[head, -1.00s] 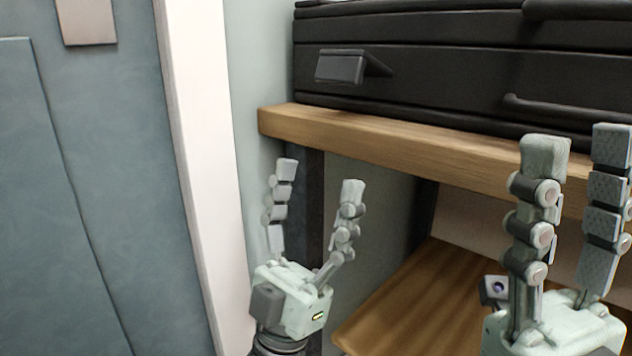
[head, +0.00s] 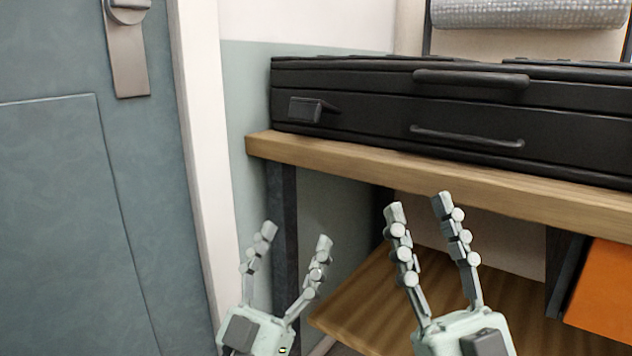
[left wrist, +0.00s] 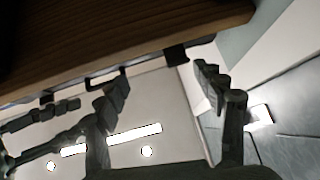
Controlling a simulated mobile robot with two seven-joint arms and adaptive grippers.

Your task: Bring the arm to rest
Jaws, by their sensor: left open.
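My left gripper (head: 296,238) stands in the lower middle of the head view, its two fingers pointing up and spread apart with nothing between them. Its dark fingers also show in the left wrist view (left wrist: 160,85), apart and empty, below a wooden underside. My right gripper (head: 418,204) is to the right of it in the head view, fingers up and apart, empty. Both grippers show in front of the bench, below or near the front edge of its top. No glass rods are visible.
A wooden bench top (head: 350,160) carries a black case (head: 360,108). A lower wooden shelf (head: 375,300) lies behind the grippers. A blue-grey door (head: 60,200) is at left, an orange panel (head: 605,290) at right. Bright lights show in the left wrist view.

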